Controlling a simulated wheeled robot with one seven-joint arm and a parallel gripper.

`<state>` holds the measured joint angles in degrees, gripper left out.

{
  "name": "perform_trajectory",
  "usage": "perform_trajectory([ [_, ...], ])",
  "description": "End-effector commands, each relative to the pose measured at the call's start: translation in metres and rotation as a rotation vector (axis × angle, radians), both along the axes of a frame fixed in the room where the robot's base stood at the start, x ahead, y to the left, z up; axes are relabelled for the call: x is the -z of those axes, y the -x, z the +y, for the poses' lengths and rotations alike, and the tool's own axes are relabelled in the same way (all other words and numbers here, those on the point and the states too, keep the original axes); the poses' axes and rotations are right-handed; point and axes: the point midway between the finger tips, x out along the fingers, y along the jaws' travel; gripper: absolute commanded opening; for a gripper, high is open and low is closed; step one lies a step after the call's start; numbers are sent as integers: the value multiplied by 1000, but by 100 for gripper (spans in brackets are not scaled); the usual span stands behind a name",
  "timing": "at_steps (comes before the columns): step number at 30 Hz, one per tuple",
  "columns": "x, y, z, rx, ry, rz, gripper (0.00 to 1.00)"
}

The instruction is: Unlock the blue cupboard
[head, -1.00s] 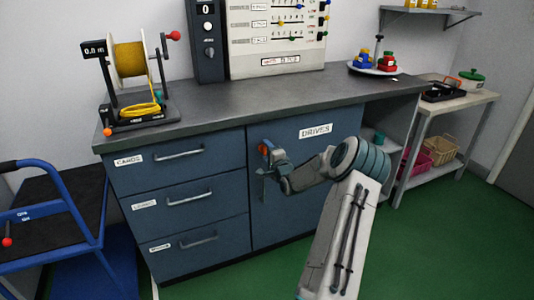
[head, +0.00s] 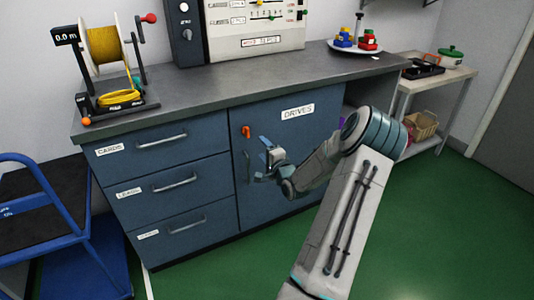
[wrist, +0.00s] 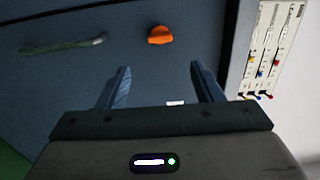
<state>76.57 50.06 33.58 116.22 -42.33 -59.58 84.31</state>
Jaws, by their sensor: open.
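The blue cupboard door (head: 290,165), labelled DRIVES, is shut at the right of the drawers. A small orange latch (head: 246,131) sits near its upper left edge, and a slim vertical handle (head: 247,166) is below it. In the wrist view the orange latch (wrist: 160,36) lies beyond the fingertips, roughly centred between them, and the handle (wrist: 62,46) is at the left. My gripper (head: 261,160) is open and empty, in front of the door to the lower right of the latch. Its two fingers (wrist: 159,70) point at the door, apart from the latch.
Three blue drawers (head: 168,187) are left of the door. The worktop (head: 240,90) above carries a yellow cable reel (head: 103,58), a control panel (head: 255,28) and a plate of coloured pieces (head: 355,47). A blue step stool (head: 45,215) stands left. Green floor is clear at right.

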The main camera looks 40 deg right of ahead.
Motion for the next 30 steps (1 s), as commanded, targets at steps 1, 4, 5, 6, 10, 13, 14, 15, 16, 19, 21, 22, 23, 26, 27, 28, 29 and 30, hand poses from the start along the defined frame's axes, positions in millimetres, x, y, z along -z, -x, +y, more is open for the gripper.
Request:
perform_trajectory([
  [1, -1, 8, 1, 1, 1, 1, 60],
  [4, 0, 18, 4, 0, 1, 1, 60],
  [5, 0, 19, 4, 0, 1, 0, 60],
  [6, 0, 21, 5, 0, 1, 0, 60],
  [10, 0, 24, 6, -1, 0, 0, 60],
  [13, 0, 24, 6, -1, 0, 0, 60],
  [14, 0, 24, 6, -1, 0, 0, 60],
  [15, 0, 24, 6, -1, 0, 0, 60],
  [16, 0, 24, 6, -1, 0, 0, 60],
  [19, 0, 24, 6, 0, 0, 0, 60],
  [21, 0, 24, 6, 0, 0, 0, 60],
  [22, 0, 24, 6, 0, 0, 0, 60],
  [23, 0, 23, 6, 0, 0, 0, 60],
  [26, -1, 22, 7, -4, 6, 8, 60],
  [27, -3, 20, 11, -10, 17, 23, 60],
  [28, -5, 18, 14, -17, 30, 42, 60],
  [29, -8, 15, 19, -25, 48, 65, 60],
  [30, -12, 10, 27, -39, 78, 107, 60],
])
